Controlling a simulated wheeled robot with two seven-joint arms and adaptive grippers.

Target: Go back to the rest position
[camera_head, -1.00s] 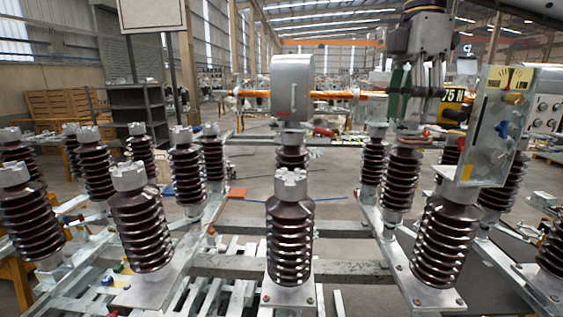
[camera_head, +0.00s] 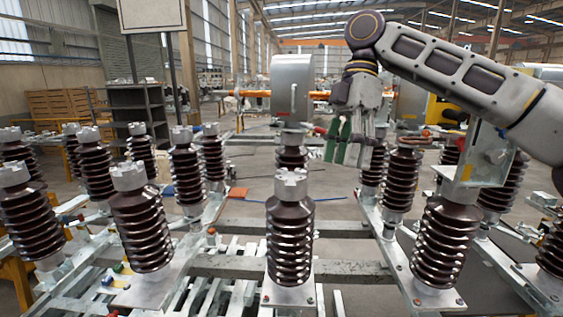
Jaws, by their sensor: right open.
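My right gripper (camera_head: 350,150) hangs fingers down from my right arm, which comes in from the right edge and bends down at its elbow. The gripper is open, with green pads on its fingers, and I see nothing between them. It is in front of the orange bar (camera_head: 318,95) and right of the grey metal housing (camera_head: 291,88), apart from the insulators below. My arm hides part of the bar and the upper part of the clear panel (camera_head: 472,155). My left gripper is not in view.
Brown ribbed insulators stand in rows on metal beams, one at front centre (camera_head: 290,230), one at front left (camera_head: 140,230) and one at front right (camera_head: 445,240). A dark shelf (camera_head: 137,110) stands at the back left. Open floor shows between the rows.

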